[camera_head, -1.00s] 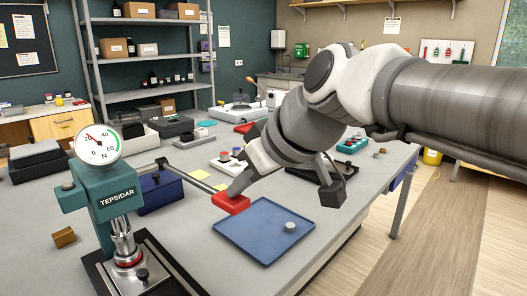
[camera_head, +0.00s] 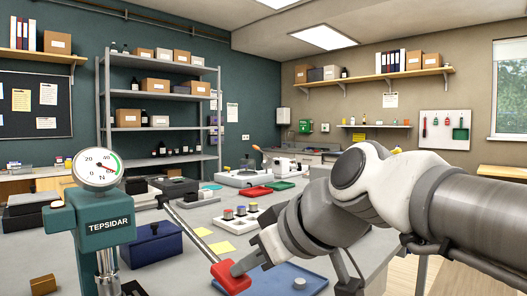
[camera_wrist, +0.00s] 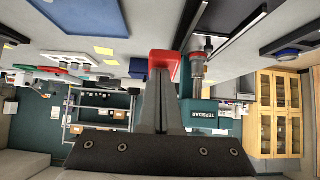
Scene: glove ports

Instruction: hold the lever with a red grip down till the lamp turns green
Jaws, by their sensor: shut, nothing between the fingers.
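The lever's red grip (camera_head: 229,279) sits at the end of a thin metal arm (camera_head: 190,230) that slopes down from the teal TEPSIDAR press (camera_head: 104,222). My gripper (camera_head: 240,268) is shut, with its fingertips at the top of the red grip and nothing between them. In the wrist view my shut fingers (camera_wrist: 161,105) point at the red grip (camera_wrist: 165,62), which lies right at their tips. I cannot make out whether they press on it. The press carries a round dial gauge (camera_head: 97,168). I cannot pick out a lit lamp in either view.
A blue tray (camera_head: 272,283) lies just right of the grip. A dark blue box (camera_head: 152,245) stands behind the lever, with yellow notes (camera_head: 221,247) and a white block with coloured knobs (camera_head: 240,219) beyond. A small wooden block (camera_head: 42,284) lies left of the press.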

